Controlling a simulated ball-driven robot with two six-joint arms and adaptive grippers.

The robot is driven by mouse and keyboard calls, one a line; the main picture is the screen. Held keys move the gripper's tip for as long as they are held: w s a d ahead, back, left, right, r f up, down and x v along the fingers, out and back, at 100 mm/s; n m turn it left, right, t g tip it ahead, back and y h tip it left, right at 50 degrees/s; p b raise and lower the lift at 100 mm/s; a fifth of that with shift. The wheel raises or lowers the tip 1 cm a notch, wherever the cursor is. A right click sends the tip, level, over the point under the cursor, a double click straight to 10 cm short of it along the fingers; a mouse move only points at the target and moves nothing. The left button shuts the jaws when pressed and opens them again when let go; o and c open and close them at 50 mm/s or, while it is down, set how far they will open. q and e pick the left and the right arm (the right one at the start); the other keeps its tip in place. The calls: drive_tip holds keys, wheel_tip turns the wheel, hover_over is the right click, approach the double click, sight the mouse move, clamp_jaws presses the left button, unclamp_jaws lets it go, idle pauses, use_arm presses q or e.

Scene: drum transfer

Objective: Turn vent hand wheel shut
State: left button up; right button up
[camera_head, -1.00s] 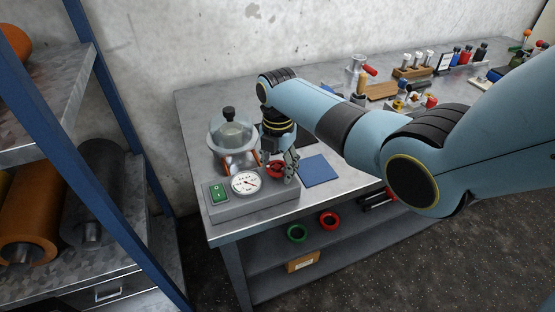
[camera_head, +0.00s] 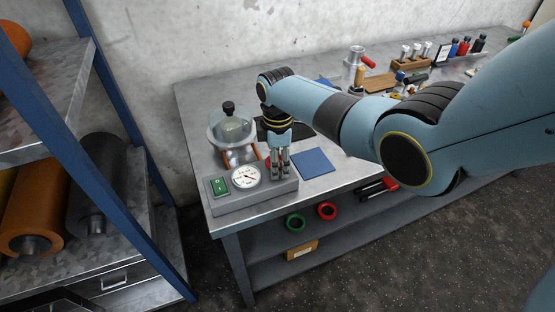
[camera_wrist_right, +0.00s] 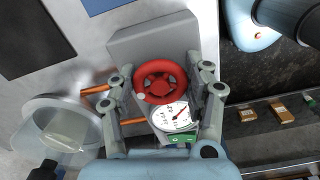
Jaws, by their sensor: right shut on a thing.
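The red vent hand wheel (camera_wrist_right: 161,82) sits on top of the grey control box, which shows in the head view (camera_head: 232,202). My right gripper (camera_head: 280,178) points down at the box's right end. In the right wrist view its fingers (camera_wrist_right: 163,84) are on both sides of the wheel's rim, shut on it. In the head view the fingers mostly hide the wheel. A white dial gauge (camera_head: 246,176) and a green switch (camera_head: 219,186) are left of the wheel on the box. My left gripper is not in view.
A glass vessel with a black knob (camera_head: 229,122) stands behind the box, joined by copper-coloured pipes (camera_wrist_right: 97,90). A blue mat (camera_head: 314,163) lies right of the box. Bottles and racks (camera_head: 408,62) stand along the back right. A blue-framed shelf (camera_head: 120,150) rises at the left.

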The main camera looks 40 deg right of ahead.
drive_tip(key=shift+m, duration=1.2)
drive_tip(key=o, duration=0.9)
wheel_tip(320, 180, up, 12)
drive_tip(key=shift+r, duration=0.1)
